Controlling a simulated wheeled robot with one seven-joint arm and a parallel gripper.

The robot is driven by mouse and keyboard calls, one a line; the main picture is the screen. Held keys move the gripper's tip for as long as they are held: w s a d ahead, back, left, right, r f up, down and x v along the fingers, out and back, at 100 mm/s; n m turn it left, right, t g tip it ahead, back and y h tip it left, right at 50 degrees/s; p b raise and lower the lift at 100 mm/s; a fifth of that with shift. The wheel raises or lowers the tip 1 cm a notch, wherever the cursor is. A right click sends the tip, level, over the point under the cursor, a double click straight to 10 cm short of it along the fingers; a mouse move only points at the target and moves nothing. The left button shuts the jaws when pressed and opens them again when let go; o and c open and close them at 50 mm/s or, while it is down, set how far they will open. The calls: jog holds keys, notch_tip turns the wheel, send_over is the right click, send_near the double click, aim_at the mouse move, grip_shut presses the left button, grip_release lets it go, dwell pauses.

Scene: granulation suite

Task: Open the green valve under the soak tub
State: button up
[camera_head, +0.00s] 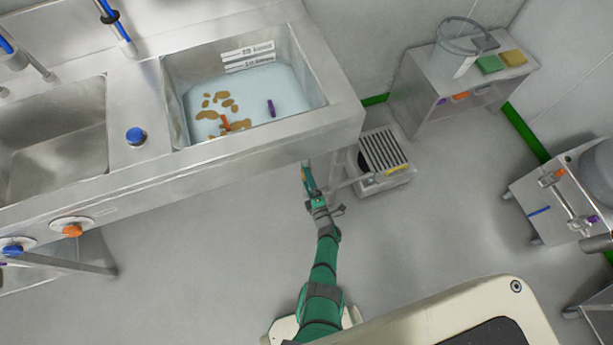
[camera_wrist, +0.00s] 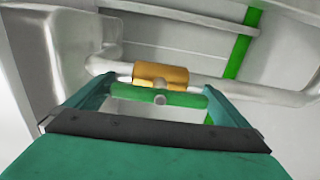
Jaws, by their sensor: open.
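The soak tub (camera_head: 335,112) is a steel basin set in the sink bench, holding bluish water. My gripper (camera_head: 307,170) reaches low at the tub's front edge, partly under it. In the wrist view my gripper (camera_wrist: 155,98) is open, its two teal fingers on either side of a green valve handle (camera_wrist: 185,100). The handle is a short crosswise bar with a small grey hub. It lies in front of an orange-yellow valve body (camera_wrist: 160,73) on a pale pipe (camera_wrist: 265,95). I cannot tell whether the fingers touch the handle. The head view hides the valve.
Brown patches, an orange item and a purple item (camera_head: 270,108) are in the tub. A grated floor unit (camera_head: 383,152) stands right of my arm, near the bench leg. A steel cabinet (camera_head: 425,88) stands farther back right. Open floor (camera_head: 190,260) lies left of my arm.

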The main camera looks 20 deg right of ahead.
jog(key=s, duration=1)
jog(key=shift+s, duration=0.25)
jog(key=shift+d, duration=0.15)
